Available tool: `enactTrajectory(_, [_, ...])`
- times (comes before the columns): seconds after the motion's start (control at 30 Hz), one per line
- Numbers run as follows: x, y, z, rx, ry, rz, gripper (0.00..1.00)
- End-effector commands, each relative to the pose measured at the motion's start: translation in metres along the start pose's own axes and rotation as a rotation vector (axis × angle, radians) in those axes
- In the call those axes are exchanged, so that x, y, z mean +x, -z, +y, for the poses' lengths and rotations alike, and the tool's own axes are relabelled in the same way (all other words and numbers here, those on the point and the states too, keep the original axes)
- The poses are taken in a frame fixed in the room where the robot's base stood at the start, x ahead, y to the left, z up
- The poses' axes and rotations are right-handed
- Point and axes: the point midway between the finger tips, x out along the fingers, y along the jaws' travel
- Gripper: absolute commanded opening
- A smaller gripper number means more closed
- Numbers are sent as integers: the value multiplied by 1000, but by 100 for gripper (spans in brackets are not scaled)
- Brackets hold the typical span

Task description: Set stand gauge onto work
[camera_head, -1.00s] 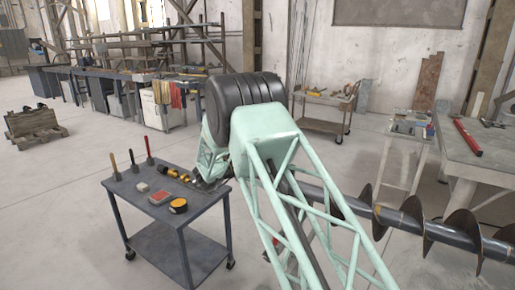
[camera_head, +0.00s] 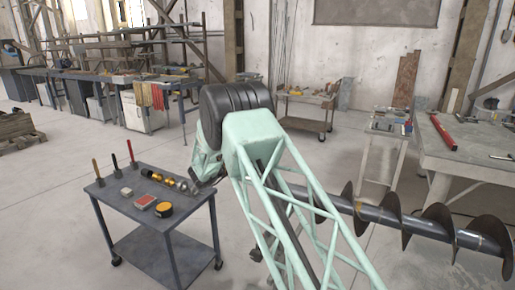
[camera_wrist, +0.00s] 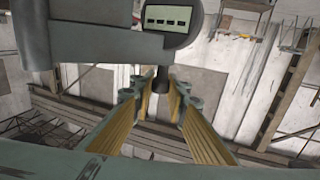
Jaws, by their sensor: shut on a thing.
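My gripper (camera_wrist: 158,90) shows in the wrist view, with yellow-padded fingers on both sides, close together at their tips. It is shut on the stand gauge (camera_wrist: 168,20). The gauge has a round head with a pale digital display, and a dark stem runs down from it toward the fingertips. A grey-green block with an arm joins it at upper left. The gauge's lower part and the exact grip point are hidden. In the head view, the auger (camera_head: 372,214), a dark shaft with wide flights, lies at right. My arm hides its left end. I cannot make out gripper or gauge there.
Open floor lies between cart and back benches.

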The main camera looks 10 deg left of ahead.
Motion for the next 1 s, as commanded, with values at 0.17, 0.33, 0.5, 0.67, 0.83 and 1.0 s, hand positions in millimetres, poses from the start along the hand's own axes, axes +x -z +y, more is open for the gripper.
enactTrajectory(0.17, [16,2,12,0,-4,1,0])
enactTrajectory(0.33, [24,1,18,0,-4,1,0])
enactTrajectory(0.5, [27,0,22,-1,-5,0,0])
enactTrajectory(0.67, [28,-1,23,-2,-6,0,0])
enactTrajectory(0.83, [27,-2,24,-3,-7,-1,0])
enactTrajectory(1.0, [27,-2,24,-3,-6,-1,22])
